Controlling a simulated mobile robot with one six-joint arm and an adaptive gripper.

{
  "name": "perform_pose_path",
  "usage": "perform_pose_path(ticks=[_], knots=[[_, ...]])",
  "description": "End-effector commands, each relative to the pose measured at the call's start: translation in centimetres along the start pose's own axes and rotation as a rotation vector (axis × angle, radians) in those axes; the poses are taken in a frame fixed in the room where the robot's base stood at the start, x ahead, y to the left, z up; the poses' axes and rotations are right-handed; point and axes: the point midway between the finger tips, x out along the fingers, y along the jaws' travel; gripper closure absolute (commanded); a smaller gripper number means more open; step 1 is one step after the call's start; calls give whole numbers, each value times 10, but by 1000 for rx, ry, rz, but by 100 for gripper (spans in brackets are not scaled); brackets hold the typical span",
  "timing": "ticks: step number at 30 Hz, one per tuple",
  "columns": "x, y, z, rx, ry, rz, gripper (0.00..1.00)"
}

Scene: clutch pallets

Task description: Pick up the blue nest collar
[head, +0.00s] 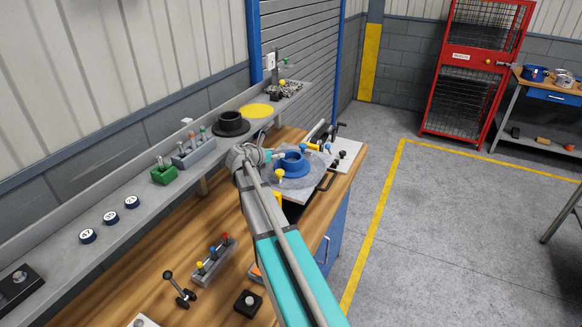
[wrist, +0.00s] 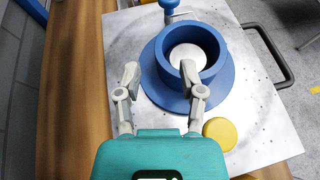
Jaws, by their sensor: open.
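The blue nest collar (wrist: 224,62) is a round ring with a wide flat flange and a pale disc inside its opening. It sits upright on a grey metal plate (wrist: 272,118). In the head view the collar (head: 292,165) stands at the far end of the wooden bench, beside the end of my arm. My gripper (wrist: 160,76) is open and empty. I cannot tell whether either finger touches the collar.
A yellow knob (wrist: 220,133) stands close to the right finger, and a blue knob (wrist: 169,5) stands behind the collar. A dark handle (wrist: 272,52) is on the plate's right side. A black collar (head: 231,124) and a yellow disc (head: 257,110) are on the shelf behind.

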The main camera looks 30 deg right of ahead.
Motion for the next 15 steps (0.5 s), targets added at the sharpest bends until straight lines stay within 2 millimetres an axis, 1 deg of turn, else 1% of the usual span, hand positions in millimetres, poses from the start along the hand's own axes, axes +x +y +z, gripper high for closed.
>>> perform_pose_path(ticks=[8, 11, 15], knots=[[2, 1, -1, 0, 0, 0, 49], [10, 1, -2, 0, 0, -1, 49], [26, 3, -3, 0, 0, -1, 49]])
